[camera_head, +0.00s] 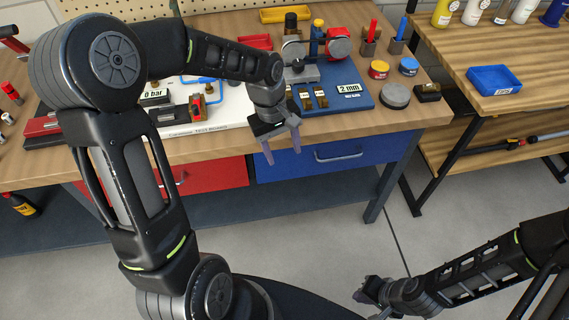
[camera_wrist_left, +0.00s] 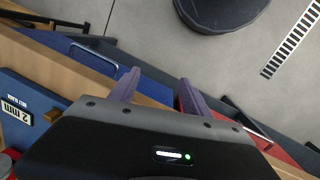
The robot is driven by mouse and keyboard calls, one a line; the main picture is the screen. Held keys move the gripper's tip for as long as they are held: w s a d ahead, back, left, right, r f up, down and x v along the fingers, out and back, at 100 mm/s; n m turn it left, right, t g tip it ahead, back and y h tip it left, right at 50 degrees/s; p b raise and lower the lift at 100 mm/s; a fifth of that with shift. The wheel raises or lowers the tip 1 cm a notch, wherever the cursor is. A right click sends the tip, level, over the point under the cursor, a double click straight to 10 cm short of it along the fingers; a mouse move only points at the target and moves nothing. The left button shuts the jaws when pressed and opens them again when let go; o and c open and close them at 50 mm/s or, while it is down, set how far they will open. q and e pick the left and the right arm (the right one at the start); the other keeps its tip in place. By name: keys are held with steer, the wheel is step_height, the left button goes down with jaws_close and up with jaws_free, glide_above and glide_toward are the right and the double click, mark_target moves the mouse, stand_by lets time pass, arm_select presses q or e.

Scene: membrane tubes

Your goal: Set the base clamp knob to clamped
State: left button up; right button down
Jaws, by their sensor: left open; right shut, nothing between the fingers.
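A blue board (camera_head: 357,101) marked "2 mm" lies on the bench and carries a grey fixture (camera_head: 301,73), a blue post and a round red part (camera_head: 339,41). I cannot tell which part is the base clamp knob. My left gripper (camera_head: 282,150) is open and empty, in front of the bench's front edge and the blue drawer, apart from the board. In the left wrist view its fingers (camera_wrist_left: 158,80) point away from the board (camera_wrist_left: 27,115); a small brass-coloured part (camera_wrist_left: 52,115) shows at the board's edge. My right gripper (camera_head: 372,298) is shut, low over the floor.
A white board with a "0 bar" display (camera_head: 154,96) lies left of the blue board, partly behind my left arm. A grey disc (camera_head: 395,96), red and blue tins and a dark block (camera_head: 428,92) stand to the right. A second bench holds a blue tray (camera_head: 494,80).

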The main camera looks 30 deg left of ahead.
arm_select(q)
steer(key=shift+s+d+f+m, duration=0.1)
steer(key=shift+d+f+m, duration=0.1)
steer(key=shift+d+f, duration=0.35)
steer(key=shift+s+d+f+m, duration=0.1)
steer(key=shift+d+f+m, duration=0.15)
steer(key=shift+f, duration=0.45)
steer(key=w+d+f+m+t+h, duration=0.25)
steer(key=d+f+m, duration=0.25)
steer(key=d+f, duration=0.3)
steer(key=s+d+f+m+g, duration=0.1)
steer(key=s+d+f, duration=0.2)
steer(key=s+f, duration=0.4)
steer(key=s+d+f+m+g, duration=0.1)
steer(key=s+d+f, duration=0.3)
steer(key=s, duration=0.9)
steer(key=x, duration=0.3)
steer(key=shift+a, duration=0.3)
steer(key=shift+c, duration=0.4)
